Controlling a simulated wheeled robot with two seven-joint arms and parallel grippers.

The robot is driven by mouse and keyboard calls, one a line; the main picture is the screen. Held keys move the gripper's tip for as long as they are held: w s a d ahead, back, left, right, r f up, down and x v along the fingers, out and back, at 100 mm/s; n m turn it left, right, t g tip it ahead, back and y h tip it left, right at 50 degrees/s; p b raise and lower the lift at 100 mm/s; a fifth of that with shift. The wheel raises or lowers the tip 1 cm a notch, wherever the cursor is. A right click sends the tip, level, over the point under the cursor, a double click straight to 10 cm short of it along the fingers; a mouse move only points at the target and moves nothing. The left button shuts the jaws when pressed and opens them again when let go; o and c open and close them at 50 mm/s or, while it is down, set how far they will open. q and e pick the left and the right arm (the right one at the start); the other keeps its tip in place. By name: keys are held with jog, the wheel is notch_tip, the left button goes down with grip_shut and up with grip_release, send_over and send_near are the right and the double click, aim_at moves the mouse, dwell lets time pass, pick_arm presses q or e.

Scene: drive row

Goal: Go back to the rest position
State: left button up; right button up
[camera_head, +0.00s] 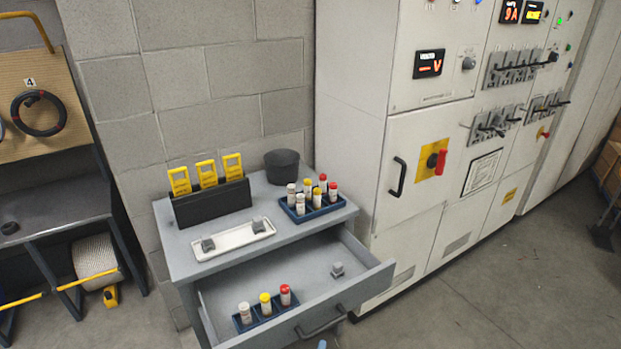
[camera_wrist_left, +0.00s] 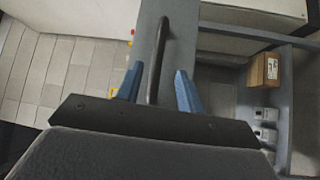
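My left gripper (camera_wrist_left: 157,78) shows in the left wrist view with its two blue fingers apart. The dark bar handle (camera_wrist_left: 155,62) of a grey drawer runs between the fingers, with a visible gap on each side. In the head view the drawer (camera_head: 372,284) of the grey cabinet stands open, with its handle (camera_head: 322,322) on the front. A small blue tip, likely a finger of mine, shows just below the handle at the bottom edge. My right gripper is in neither view.
The drawer holds a blue rack (camera_head: 275,320) of capped tubes and a small grey block (camera_head: 337,269). On the cabinet top stand a white tray (camera_head: 220,252), a black holder with yellow tags, a dark bin (camera_head: 283,167) and another tube rack.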

pick_arm(q)
jog(key=s+a+f+m+g+y, duration=0.1)
jog(key=s+a+f+m+g, duration=0.35)
jog(key=f, duration=0.45)
jog(key=s+a+f+m+g, duration=0.3)
jog(key=s+f+g, duration=0.15)
jog(key=f, duration=0.35)
jog(key=s+a+f+m+g+y, duration=0.1)
jog(key=s+a+f+m+g, duration=0.3)
jog(key=f, duration=0.5)
jog(key=s+a+f+m+g+y, duration=0.2)
jog(key=s+a+f, duration=0.4)
jog(key=s+a, duration=0.3)
jog(key=s+m+g, duration=0.1)
jog(key=s+g, duration=0.1)
jog(key=s, duration=0.1)
jog(key=shift+m+y, duration=0.35)
jog(key=shift+y, duration=0.05)
